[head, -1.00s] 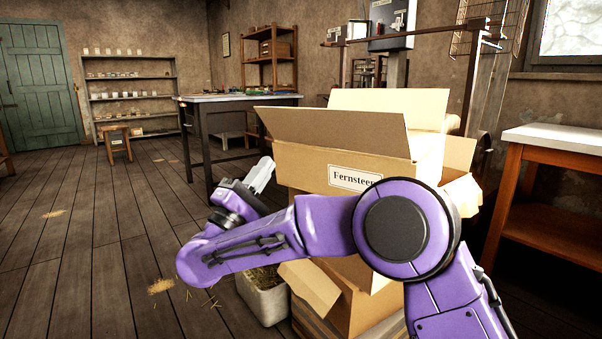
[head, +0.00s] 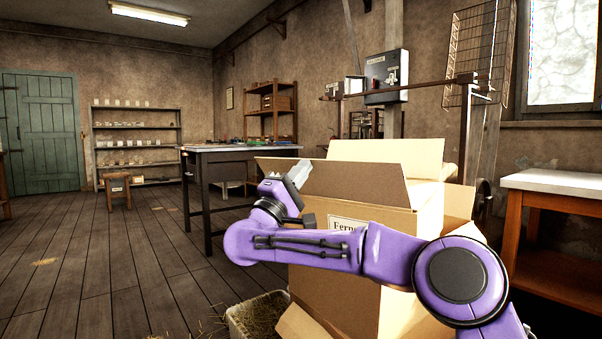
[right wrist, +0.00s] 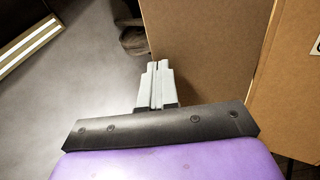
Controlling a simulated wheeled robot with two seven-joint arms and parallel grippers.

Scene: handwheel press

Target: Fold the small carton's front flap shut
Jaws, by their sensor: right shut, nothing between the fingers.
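A brown carton (head: 312,212) with a white label on its front stands on top of other cartons in the head view. Its near flap (head: 345,183) stands up, leaning outward, and a pale far flap (head: 388,152) stands up behind it. My right gripper (head: 299,172) is shut and empty, its tips pointing up in front of the near flap's left part. In the right wrist view, the shut fingers (right wrist: 158,75) lie just beside and over the lower edge of a cardboard panel (right wrist: 205,40). I cannot tell if they touch it. My left gripper is not in view.
More cardboard (head: 352,300) shows below, behind my right arm. A bin with straw (head: 258,318) stands on the floor at its left. A dark workbench (head: 225,155) is behind, and a wooden side table (head: 560,185) stands at the right. The floor at left is mostly open.

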